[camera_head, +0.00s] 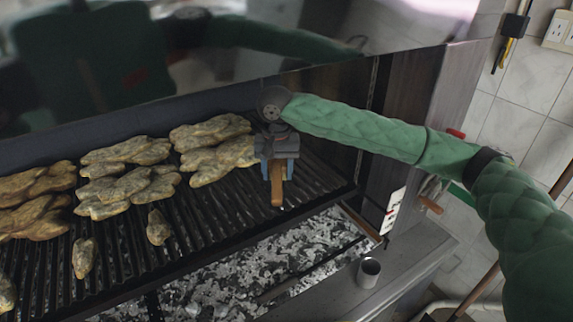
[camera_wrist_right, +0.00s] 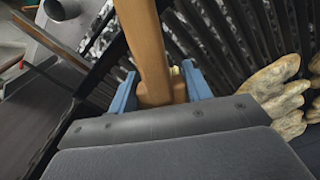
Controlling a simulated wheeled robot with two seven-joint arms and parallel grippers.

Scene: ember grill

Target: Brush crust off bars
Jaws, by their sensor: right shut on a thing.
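My right gripper (camera_head: 277,168) is over the right part of the grill bars (camera_head: 315,180). Its blue fingers are shut on a brown wooden handle (camera_head: 277,190), which also shows between the fingers in the right wrist view (camera_wrist_right: 148,50). I take it for the brush's handle; the brush's head is not clearly visible. Dark ridged bars also run across the right wrist view (camera_wrist_right: 200,45). I cannot make out crust on them. My left gripper is not in view.
Several browned pieces of food (camera_head: 128,187) lie on the bars, some just left of my right gripper. Ash and coals (camera_head: 230,275) show below the front edge. A grey cup (camera_head: 369,271) stands on the ledge at right. A dark wall rises behind the grill.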

